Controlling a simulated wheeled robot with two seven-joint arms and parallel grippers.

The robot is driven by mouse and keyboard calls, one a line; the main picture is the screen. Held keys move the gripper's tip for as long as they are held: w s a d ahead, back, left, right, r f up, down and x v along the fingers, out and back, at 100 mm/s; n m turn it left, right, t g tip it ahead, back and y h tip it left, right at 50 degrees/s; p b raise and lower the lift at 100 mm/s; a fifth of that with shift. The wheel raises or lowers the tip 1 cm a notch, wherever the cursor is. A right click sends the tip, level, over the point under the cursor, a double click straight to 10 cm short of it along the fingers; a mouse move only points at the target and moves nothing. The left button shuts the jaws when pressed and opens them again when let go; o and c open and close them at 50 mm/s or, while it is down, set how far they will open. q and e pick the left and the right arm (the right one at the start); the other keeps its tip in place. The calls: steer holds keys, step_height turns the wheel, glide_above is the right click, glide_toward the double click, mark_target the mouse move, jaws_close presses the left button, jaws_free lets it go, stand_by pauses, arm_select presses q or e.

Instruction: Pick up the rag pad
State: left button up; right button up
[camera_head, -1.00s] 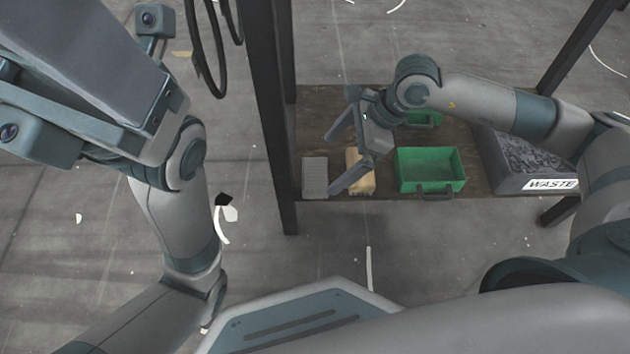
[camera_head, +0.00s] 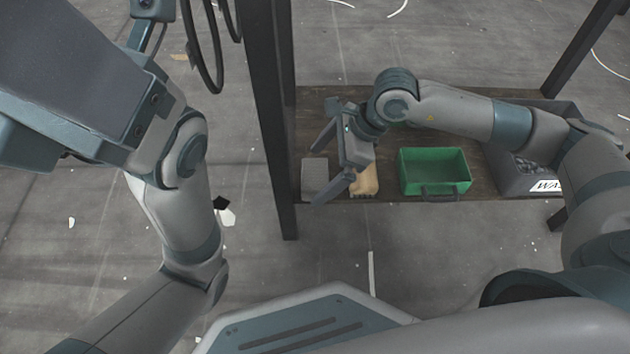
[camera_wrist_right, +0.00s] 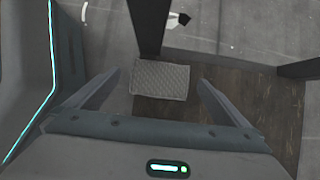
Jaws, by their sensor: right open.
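The rag pad (camera_head: 314,178) is a grey, textured, flat rectangular block at the left end of the low wooden shelf. In the right wrist view the rag pad (camera_wrist_right: 160,79) lies between and just beyond the fingertips, apart from both. My right gripper (camera_head: 322,170) is open and empty above it, with one finger on each side in the picture. In the right wrist view the right gripper (camera_wrist_right: 156,88) shows its two fingers spread wide. My left arm is at the left of the head view; its gripper fingers are not visible.
A tan object (camera_head: 366,182), perhaps a brush or cloth, lies right of the pad, partly behind my gripper. A green bin (camera_head: 435,187) and a grey waste box (camera_head: 520,178) stand further right on the shelf (camera_head: 390,205). A dark post (camera_head: 272,120) rises close left of the pad.

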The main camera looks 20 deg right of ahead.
steer(key=shift+b+x, duration=0.6)
steer(key=shift+x, duration=0.8)
steer(key=c, duration=1.2)
